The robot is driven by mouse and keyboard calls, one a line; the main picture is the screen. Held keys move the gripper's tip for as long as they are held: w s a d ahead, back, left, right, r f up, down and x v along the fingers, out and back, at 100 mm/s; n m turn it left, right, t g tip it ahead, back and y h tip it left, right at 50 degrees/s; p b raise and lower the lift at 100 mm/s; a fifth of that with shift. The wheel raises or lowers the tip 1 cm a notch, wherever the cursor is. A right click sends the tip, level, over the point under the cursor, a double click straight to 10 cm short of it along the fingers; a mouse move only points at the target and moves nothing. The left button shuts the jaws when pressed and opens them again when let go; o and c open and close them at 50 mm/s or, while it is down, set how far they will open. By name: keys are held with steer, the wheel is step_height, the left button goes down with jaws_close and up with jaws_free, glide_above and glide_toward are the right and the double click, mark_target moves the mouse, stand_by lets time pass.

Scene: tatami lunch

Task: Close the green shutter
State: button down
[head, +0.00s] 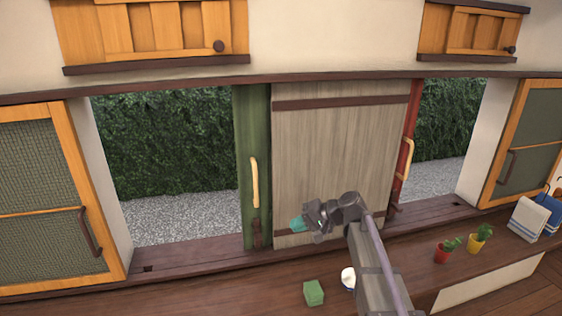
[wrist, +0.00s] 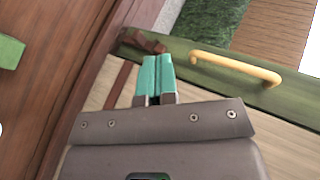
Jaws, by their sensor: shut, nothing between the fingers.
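The green shutter (head: 243,165) shows in the head view as a narrow upright strip at the left edge of a grey wooden panel (head: 335,150). It has a pale curved handle (head: 254,183) and a dark brown fitting (head: 256,236) low down. The opening to its left is uncovered, with hedge and gravel behind. My gripper (head: 297,224) is in front of the panel's lower part, right of the handle. In the wrist view, its teal fingers (wrist: 157,64) are together and empty, apart from the handle (wrist: 236,68). The green shutter (wrist: 292,97) runs diagonally beyond them.
A red shutter edge (head: 409,145) with its own handle borders the panel's right side, next to another uncovered opening. A green block (head: 313,293) and a white round item (head: 348,279) lie below my gripper.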

steer(key=w+r+m+t+y, duration=0.25)
steer(key=w+r+y, duration=0.25)
steer(key=w+r, duration=0.4)
steer(key=x, duration=0.9)
steer(key=shift+a+r+t+y, duration=0.3)
steer(key=shift+a+r+t, duration=0.05)
steer(key=shift+a+r, duration=0.1)
